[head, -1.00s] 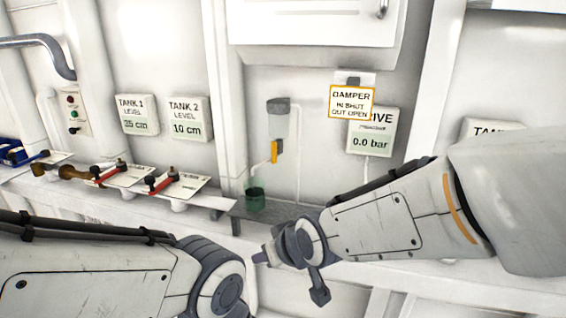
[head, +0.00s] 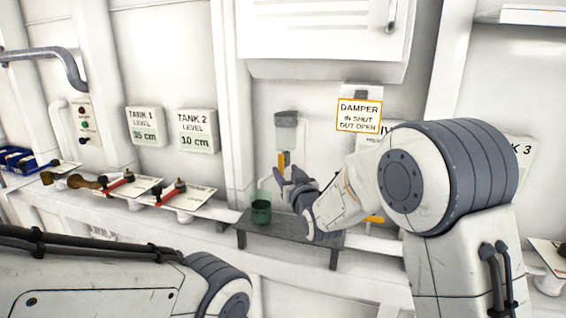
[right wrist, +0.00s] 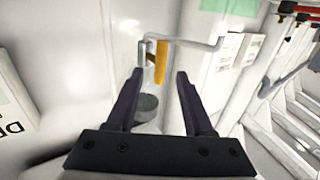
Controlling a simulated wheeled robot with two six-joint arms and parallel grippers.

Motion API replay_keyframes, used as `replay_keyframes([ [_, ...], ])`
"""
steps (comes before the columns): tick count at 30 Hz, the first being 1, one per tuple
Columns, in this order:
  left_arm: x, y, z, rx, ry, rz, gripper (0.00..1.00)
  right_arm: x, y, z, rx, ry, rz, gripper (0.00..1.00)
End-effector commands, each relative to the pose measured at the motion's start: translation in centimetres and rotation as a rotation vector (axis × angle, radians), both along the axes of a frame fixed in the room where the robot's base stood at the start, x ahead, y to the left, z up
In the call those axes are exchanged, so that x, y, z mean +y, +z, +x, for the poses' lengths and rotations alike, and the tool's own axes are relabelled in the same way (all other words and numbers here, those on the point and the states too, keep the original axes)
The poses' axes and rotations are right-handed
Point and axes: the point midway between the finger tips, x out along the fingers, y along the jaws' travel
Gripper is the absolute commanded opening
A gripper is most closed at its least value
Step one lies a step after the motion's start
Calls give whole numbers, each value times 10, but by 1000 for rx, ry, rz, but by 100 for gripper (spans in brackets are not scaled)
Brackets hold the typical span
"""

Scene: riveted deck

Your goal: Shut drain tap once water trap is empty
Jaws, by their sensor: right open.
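The water trap (head: 285,136) hangs on the wall with a grey cap and a clear bowl. I cannot make out any water level in it. Its drain tap has a yellow lever (head: 281,160), which points up and down. A greenish jar (head: 261,208) with dark liquid stands below on a small shelf. My right gripper (head: 290,174) is open just in front of the lever. In the right wrist view the lever (right wrist: 161,62) shows between and beyond the open fingertips (right wrist: 159,72), with no visible contact. My left gripper is out of view.
TANK 1 (head: 146,127) and TANK 2 (head: 196,131) level displays are to the left. Red-handled valves (head: 174,190) line the ledge below them.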

Motion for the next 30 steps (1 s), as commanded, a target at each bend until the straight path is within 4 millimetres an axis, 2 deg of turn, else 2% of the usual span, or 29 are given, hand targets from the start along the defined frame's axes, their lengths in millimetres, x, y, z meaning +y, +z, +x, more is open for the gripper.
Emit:
replay_keyframes([
  [1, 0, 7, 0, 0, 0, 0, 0, 2, 2, 8, 2, 0, -1, 52],
  [6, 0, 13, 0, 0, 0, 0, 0, 7, 1, 26, 2, 0, -1, 52],
  [17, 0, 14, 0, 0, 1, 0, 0, 9, -1, 32, 1, 0, 0, 52],
  [19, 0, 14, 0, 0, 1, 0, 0, 9, -1, 32, 1, 0, 0, 33],
  [21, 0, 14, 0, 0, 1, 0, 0, 9, -1, 32, 1, 0, 0, 6],
  [22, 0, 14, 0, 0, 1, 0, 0, 9, -1, 32, 1, 1, 0, 0],
  [30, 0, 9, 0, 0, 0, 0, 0, 10, -3, 31, -2, 2, 9, 0],
])
